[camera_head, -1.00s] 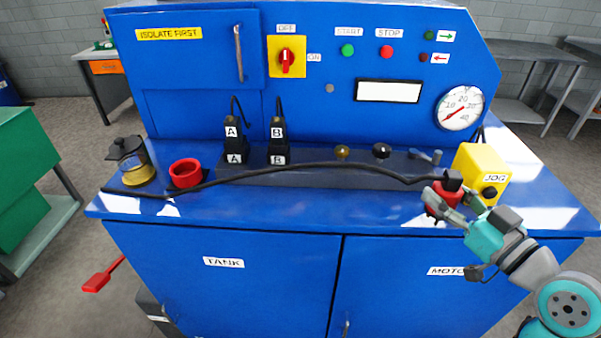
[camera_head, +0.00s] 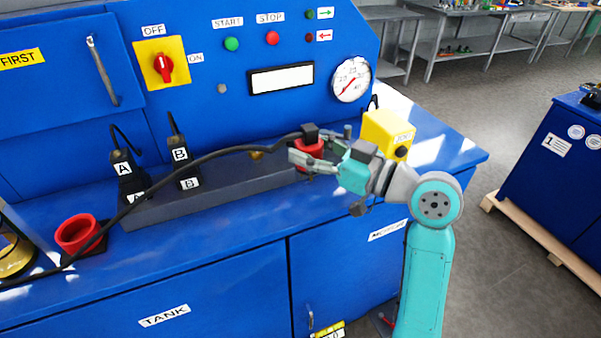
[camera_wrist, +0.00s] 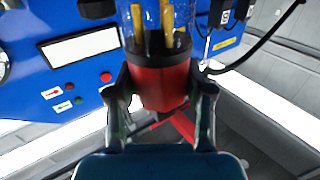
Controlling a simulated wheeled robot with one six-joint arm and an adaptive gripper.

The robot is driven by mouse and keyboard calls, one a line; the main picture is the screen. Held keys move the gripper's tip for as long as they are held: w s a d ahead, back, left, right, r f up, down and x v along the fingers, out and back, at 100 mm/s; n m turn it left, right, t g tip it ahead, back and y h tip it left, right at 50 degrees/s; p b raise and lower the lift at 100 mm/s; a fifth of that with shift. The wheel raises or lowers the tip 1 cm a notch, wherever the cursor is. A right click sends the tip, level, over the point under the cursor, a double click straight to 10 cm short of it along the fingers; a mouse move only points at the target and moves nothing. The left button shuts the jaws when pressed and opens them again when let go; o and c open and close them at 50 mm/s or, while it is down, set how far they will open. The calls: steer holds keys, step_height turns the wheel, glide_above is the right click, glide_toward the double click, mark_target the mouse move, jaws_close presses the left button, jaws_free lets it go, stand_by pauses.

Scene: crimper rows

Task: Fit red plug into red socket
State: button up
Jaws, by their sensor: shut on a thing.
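My gripper (camera_head: 320,150) is shut on the red plug (camera_head: 311,150), a red cylinder with a black cap, above the bench's right part. A black cable runs from the cap leftward across the bench. In the wrist view, the red plug body (camera_wrist: 161,86) sits between both fingers (camera_wrist: 160,98). Brass-coloured pins stick out from it inside a clear sleeve, pointing away from my palm. The red socket (camera_head: 77,233), a round red cup on a dark base, stands at the bench's left, well apart from the plug. Its inside is mostly hidden.
Black plugs A (camera_head: 122,165) and B (camera_head: 181,157) stand upright in a dark rail (camera_head: 222,198) between the socket and my gripper. A yellow JOG box (camera_head: 386,130) stands close to the right of my gripper. A glass jar (camera_head: 14,252) is partly cut off at left.

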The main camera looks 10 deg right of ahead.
mark_target(320, 178)
steer(key=shift+f, duration=2.95)
steer(key=shift+f, duration=0.1)
steer(key=o, duration=1.4)
steer(key=shift+s+d, duration=0.15)
steer(key=shift+d, duration=0.1)
steer(key=v, duration=1.1)
steer(key=shift+s, duration=0.2)
steer(key=shift+d, duration=0.15)
